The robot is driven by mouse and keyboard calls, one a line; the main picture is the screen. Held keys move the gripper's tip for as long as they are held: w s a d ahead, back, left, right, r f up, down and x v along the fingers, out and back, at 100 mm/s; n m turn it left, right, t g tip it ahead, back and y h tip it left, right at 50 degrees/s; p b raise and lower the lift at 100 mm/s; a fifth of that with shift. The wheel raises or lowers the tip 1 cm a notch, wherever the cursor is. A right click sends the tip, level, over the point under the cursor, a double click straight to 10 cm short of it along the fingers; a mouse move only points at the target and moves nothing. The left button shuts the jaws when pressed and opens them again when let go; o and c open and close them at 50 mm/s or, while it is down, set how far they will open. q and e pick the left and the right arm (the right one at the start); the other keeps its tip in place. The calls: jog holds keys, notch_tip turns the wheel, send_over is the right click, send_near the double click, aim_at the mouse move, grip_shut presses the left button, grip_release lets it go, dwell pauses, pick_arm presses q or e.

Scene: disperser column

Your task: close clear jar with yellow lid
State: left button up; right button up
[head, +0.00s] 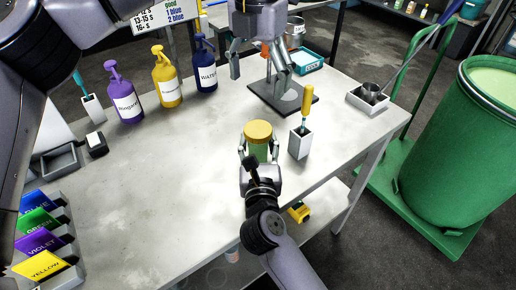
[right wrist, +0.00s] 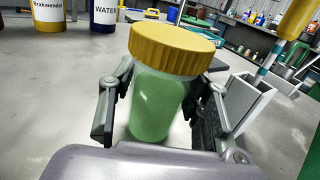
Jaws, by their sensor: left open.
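The clear jar (right wrist: 158,105) has green contents and stands upright on the table, near its front edge. The yellow lid (head: 257,131) sits level on the jar's mouth; whether it is screwed tight cannot be told. My right gripper (head: 259,148) has its fingers on both sides of the jar body, below the lid. In the right wrist view the fingers flank the jar, but firm contact is not clear. The jar's base is partly hidden by the gripper. My left gripper (head: 262,66) is open and empty, above the table's far side, behind the jar.
A white holder (head: 300,144) with a yellow-handled tool stands close right of the jar. A dark stand base (head: 270,101) lies behind it. Purple (head: 125,98), yellow (head: 166,82) and blue (head: 204,70) bottles line the back left. The table's left middle is clear.

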jog(key=shift+o, duration=1.3)
jog(key=shift+s, duration=0.1)
jog(key=s, duration=1.1)
jog(key=shift+s+d, duration=0.25)
jog(key=shift+s, duration=0.15)
